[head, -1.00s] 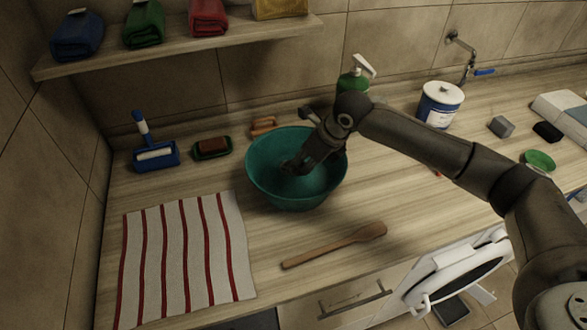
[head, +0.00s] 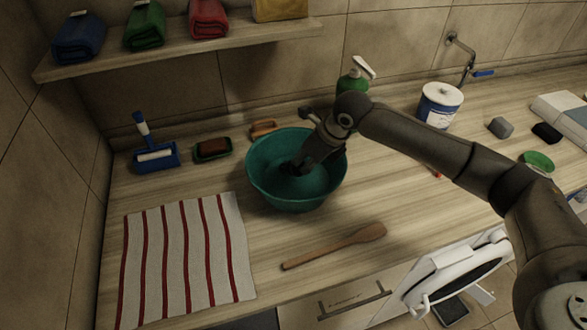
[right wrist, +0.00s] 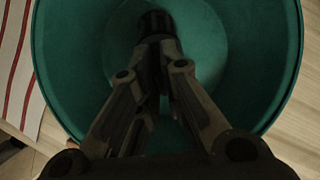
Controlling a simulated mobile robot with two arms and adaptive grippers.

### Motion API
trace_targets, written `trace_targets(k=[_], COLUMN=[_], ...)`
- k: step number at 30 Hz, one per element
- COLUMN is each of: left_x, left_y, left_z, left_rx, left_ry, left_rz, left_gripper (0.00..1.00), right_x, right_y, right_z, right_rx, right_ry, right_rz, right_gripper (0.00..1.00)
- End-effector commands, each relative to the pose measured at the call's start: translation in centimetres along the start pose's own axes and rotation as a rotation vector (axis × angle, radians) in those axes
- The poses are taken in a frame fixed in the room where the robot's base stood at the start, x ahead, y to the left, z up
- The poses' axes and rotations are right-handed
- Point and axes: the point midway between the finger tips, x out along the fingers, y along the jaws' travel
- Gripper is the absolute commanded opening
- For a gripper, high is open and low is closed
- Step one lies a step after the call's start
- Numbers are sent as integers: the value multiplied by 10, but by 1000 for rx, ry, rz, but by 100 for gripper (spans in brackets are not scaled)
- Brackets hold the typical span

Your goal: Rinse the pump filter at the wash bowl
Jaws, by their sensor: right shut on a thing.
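The wash bowl (head: 262,180) is a teal round bowl standing on the wooden counter. My right gripper (head: 298,167) reaches down into it from the right. In the right wrist view, my right gripper (right wrist: 158,50) is shut on a small dark cylindrical thing, which I take for the pump filter (right wrist: 156,22). The filter is inside the bowl's outline; whether it touches the bottom I cannot tell. In the head view the filter is hard to make out against the dark fingers. I cannot tell whether the bowl holds water. My left gripper is not in view.
A striped cloth (head: 186,260) lies left of the bowl, a wooden spoon (head: 335,246) in front. Behind are a blue-handled brush (head: 154,155), a sponge in a dish (head: 212,149), a green bottle (head: 352,82) and a white-blue tin (head: 440,104). A shelf (head: 180,52) overhangs the back left.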

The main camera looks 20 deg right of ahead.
Motion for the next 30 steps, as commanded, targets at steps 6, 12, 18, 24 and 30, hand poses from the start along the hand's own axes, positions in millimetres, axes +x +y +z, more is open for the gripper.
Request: trace_targets(k=[6,12,18,24,30], left_x=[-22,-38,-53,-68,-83], left_y=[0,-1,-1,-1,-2], left_z=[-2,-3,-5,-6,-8], left_rx=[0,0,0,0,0], left_ry=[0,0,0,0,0], left_rz=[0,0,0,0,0], left_gripper=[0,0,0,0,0], right_x=[-20,-34,-49,-63,-77], right_y=[0,0,0,0,0], right_z=[10,17,25,32,39], right_rx=[0,0,0,0,0], right_ry=[0,0,0,0,-1], right_rz=[0,0,0,0,0], right_gripper=[0,0,0,0,0])
